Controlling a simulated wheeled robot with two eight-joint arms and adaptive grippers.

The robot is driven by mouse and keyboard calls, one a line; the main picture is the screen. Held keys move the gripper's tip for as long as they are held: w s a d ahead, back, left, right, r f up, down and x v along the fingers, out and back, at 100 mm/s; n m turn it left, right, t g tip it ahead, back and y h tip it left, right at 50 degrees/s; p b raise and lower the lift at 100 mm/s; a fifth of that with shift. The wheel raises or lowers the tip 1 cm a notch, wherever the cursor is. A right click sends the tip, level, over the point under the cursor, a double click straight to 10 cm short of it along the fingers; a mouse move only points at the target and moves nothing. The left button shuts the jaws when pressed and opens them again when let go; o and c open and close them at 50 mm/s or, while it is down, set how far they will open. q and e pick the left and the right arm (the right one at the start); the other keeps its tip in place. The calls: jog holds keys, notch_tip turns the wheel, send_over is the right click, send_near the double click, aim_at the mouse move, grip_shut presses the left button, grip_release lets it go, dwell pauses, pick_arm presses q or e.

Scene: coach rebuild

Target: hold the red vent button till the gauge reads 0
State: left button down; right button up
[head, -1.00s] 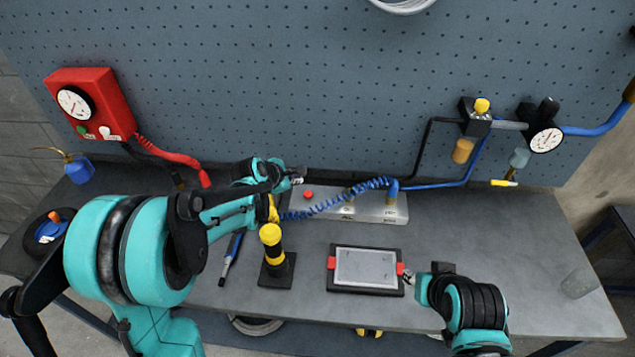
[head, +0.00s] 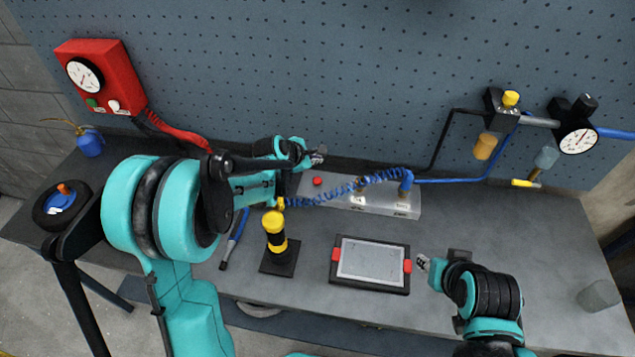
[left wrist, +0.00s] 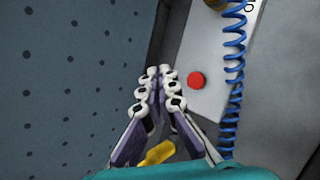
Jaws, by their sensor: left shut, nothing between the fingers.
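The red vent button (head: 318,181) sits on the left part of a silver manifold block (head: 385,205) at the back of the bench. In the left wrist view the red button (left wrist: 196,80) lies just right of my left gripper's fingertips, apart from them. My left gripper (head: 319,155) is shut and empty, above and behind the button in the head view. It also shows in the left wrist view (left wrist: 160,72). A round gauge (head: 578,139) hangs on the pegboard at the right; its reading is too small to tell. My right gripper (head: 424,264) is beside the tablet; its jaw state is unclear.
A coiled blue hose (head: 345,190) runs across the block near the button. A black-and-yellow tool (head: 275,235) stands in front. A tablet (head: 371,260) lies on the bench, and a red box with a dial (head: 125,75) hangs at the left.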

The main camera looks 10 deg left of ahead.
aim_at(320, 178)
pick_arm(q)
notch_tip(320, 178, down, 7)
jog(key=b, duration=0.4)
jog(key=shift+r+b, duration=0.1)
jog(key=shift+b, duration=0.2)
dwell(1.0)
jog(key=shift+f+b, duration=0.4)
jog(key=shift+f+b, duration=0.5)
jog(key=shift+f, duration=0.05)
dwell(0.5)
dwell(2.9)
jog(key=shift+r+p, duration=0.7)
jog(key=shift+r, duration=0.35)
